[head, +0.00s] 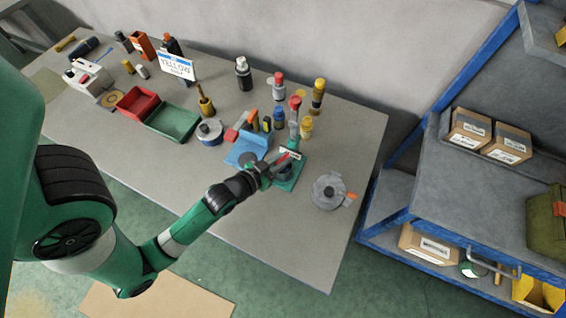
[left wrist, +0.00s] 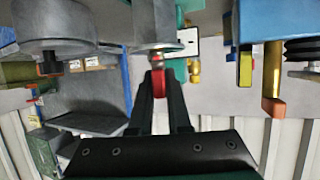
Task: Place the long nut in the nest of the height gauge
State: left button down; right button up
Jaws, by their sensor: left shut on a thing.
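The height gauge (head: 296,128) stands near the table's right end, with a green base, a green column and a red top. Its round grey seat shows in the left wrist view (left wrist: 157,22), which looks upside down. My left gripper (head: 272,171) reaches in over the base, and its fingers also show in the left wrist view (left wrist: 164,92). They are shut on a small part, taken as the long nut (left wrist: 158,64), with a silvery end and red between the fingers. The nut's end is close to the grey seat; I cannot tell whether they touch. My right gripper is not in view.
A blue holder (head: 246,149) stands left of the gauge and a grey round fixture (head: 328,191) stands to its right. Several bottles stand behind. Red (head: 137,102) and green (head: 172,122) trays lie farther left. The table's front strip is clear.

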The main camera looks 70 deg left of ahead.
pick_arm(q)
jog(key=c, duration=0.9)
grip_release()
jog(key=shift+o, duration=0.2)
jog(key=shift+s+d+r, duration=0.15)
jog(key=shift+s+d, duration=0.1)
jog(key=shift+s, duration=0.2)
jog(key=v, duration=1.1)
jog(key=shift+a, duration=0.1)
